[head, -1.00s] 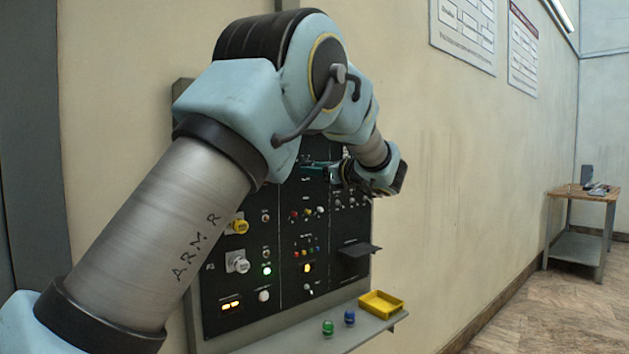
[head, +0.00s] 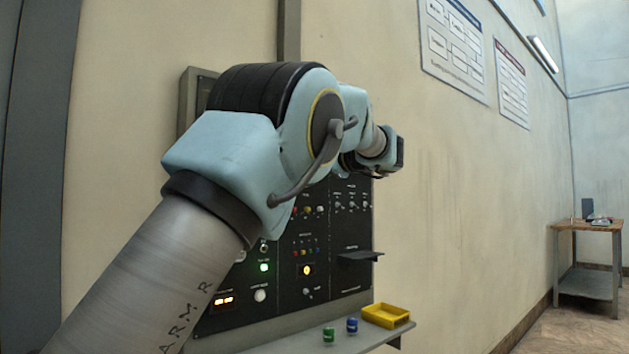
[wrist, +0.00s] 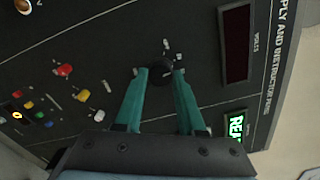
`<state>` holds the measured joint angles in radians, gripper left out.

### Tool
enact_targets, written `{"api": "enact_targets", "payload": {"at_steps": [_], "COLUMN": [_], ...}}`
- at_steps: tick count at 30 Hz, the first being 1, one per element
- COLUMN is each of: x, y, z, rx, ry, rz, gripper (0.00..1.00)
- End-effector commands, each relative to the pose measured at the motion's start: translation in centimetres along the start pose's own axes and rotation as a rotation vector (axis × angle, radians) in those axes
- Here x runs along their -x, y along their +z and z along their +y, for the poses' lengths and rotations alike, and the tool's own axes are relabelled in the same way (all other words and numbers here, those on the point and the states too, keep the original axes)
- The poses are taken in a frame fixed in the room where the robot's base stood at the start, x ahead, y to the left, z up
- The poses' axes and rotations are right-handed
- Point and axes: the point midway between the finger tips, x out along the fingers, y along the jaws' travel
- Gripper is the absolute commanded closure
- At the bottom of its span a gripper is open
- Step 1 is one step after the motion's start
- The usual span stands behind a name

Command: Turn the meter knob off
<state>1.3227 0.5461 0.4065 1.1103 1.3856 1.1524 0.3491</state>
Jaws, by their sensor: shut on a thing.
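The meter knob (wrist: 161,78) is a small round black knob on the dark panel, seen in the wrist view. My gripper (wrist: 160,72) has its two teal fingertips on either side of the knob and is shut on it. The knob's pointer and exact setting are hard to make out. A dark red VOLTS window (wrist: 236,45) lies to the right of the knob. In the head view my arm hides the knob and the fingertips.
A green lit readout (wrist: 237,126) and several coloured buttons are near the fingers. Below the panel, a shelf holds a yellow tray (head: 386,316), a green piece (head: 328,335) and a blue piece (head: 352,326). A black ledge (head: 359,257) juts from the panel.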

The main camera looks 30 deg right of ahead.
Motion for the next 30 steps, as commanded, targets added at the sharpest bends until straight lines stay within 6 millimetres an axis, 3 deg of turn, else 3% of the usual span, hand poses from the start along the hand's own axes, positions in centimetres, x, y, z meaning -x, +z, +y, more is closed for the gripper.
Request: {"api": "enact_targets", "payload": {"at_steps": [1,18,30], "x": [0.04,-0.01,-0.03], "y": [-0.28,-0.2,-0.1], "z": [0.63,0.42,0.18], "rx": [0.046,0.579,0.848], "ry": [0.0,0.001,0.002], "rz": [-0.001,-0.002,-0.002], "gripper": [1.0,1.0,1.0]}}
